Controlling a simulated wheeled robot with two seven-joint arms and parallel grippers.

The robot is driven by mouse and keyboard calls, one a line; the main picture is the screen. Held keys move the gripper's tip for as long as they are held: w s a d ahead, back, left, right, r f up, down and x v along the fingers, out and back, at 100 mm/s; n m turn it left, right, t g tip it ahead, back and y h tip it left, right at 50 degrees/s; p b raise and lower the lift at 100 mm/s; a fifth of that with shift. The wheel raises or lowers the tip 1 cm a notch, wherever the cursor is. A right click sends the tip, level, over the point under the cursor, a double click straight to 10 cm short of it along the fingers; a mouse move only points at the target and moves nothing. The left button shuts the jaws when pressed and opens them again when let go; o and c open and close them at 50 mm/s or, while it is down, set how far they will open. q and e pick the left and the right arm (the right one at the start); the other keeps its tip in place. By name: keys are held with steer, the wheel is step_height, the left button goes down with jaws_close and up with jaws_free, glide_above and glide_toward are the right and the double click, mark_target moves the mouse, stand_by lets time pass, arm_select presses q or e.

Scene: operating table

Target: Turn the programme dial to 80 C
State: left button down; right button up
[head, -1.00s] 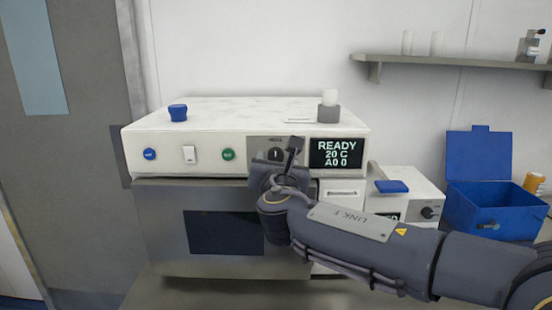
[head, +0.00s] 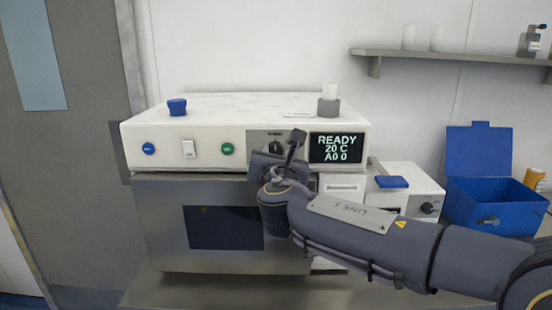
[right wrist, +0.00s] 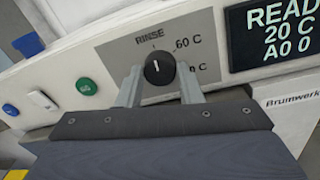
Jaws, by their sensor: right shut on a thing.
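The programme dial (right wrist: 159,68) is a round black knob on a grey plate, and its white mark points up toward the word RINSE. The display (head: 337,148) reads READY, 20 C, A0 0. My left gripper is not in view.
The white machine (head: 200,160) also carries a blue button (head: 148,148), a white switch (head: 189,149) and a green button (head: 228,149). A smaller white device (head: 415,180) and an open blue box (head: 490,208) stand to the right. A shelf (head: 455,55) is above.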

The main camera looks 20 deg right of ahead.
steer(key=shift+a+f+m+h+b, duration=0.1)
steer(key=shift+m+h+b, duration=0.25)
steer(key=shift+m+b, duration=3.45)
steer(key=shift+f+m+h+b, duration=0.1)
steer(key=shift+m+h+b, duration=0.2)
steer(key=shift+m+b, duration=3.55)
steer(key=shift+a+f+m+h+b, duration=0.1)
steer(key=shift+m+h+b, duration=0.25)
steer(key=shift+m+b, duration=3.45)
steer(key=shift+m+p, duration=0.75)
steer(key=shift+m, duration=0.2)
steer(key=o, duration=1)
steer(key=shift+d+r, duration=0.1)
steer(key=shift+c, duration=0.2)
